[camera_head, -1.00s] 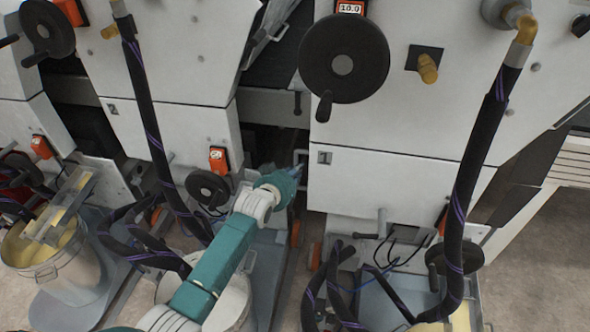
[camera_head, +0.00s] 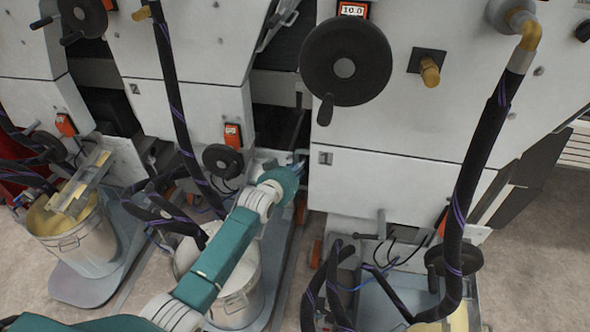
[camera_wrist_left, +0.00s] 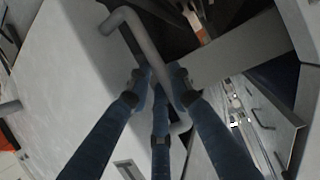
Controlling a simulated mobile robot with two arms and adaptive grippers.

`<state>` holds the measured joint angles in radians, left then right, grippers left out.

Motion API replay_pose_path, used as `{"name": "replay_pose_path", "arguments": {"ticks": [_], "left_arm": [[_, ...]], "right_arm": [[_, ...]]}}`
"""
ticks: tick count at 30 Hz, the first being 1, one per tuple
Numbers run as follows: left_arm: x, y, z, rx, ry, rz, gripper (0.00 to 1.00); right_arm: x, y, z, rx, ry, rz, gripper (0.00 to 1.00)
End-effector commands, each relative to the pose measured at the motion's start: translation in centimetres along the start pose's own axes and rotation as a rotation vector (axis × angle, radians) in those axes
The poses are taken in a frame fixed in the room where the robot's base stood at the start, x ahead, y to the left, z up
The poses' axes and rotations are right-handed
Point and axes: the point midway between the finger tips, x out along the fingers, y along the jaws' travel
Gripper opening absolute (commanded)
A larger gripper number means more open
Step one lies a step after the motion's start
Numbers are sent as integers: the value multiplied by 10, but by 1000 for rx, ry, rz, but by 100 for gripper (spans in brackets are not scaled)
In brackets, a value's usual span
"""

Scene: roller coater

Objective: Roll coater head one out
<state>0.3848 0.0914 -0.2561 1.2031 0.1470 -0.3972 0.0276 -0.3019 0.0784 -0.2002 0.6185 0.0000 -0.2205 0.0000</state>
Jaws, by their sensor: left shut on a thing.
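Coater head one (camera_head: 400,180) is the white panelled unit labelled 1, with a large black handwheel. My left gripper (camera_head: 298,166) reaches to its left side edge, and is small and partly hidden in the head view. In the left wrist view my left gripper (camera_wrist_left: 161,88) has its blue fingers closed around a grey bent bar handle (camera_wrist_left: 147,45) beside a pale panel. My right gripper is in neither view.
Coater head two (camera_head: 185,105), labelled 2, stands to the left across a narrow dark gap. Black hoses (camera_head: 470,190) hang in front of head one. Bare floor (camera_head: 548,265) shows at the right.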

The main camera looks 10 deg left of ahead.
Motion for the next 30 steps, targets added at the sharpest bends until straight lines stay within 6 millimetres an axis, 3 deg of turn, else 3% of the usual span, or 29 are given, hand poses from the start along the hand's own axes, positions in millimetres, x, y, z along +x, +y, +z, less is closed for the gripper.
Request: {"name": "replay_pose_path", "arguments": {"ticks": [1,6,7,9,22,30], "left_arm": [[1,2,-18,-5,33,3,0],[1,2,-19,-3,34,3,0],[1,2,-19,-2,34,3,25],[1,2,-18,-2,32,3,39],[-6,-1,-11,1,20,0,39],[-45,1,-10,2,21,1,39]], "right_arm": [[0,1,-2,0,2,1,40],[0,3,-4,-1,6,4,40],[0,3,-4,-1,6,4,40],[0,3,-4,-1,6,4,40],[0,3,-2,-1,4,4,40],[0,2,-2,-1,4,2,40]]}}
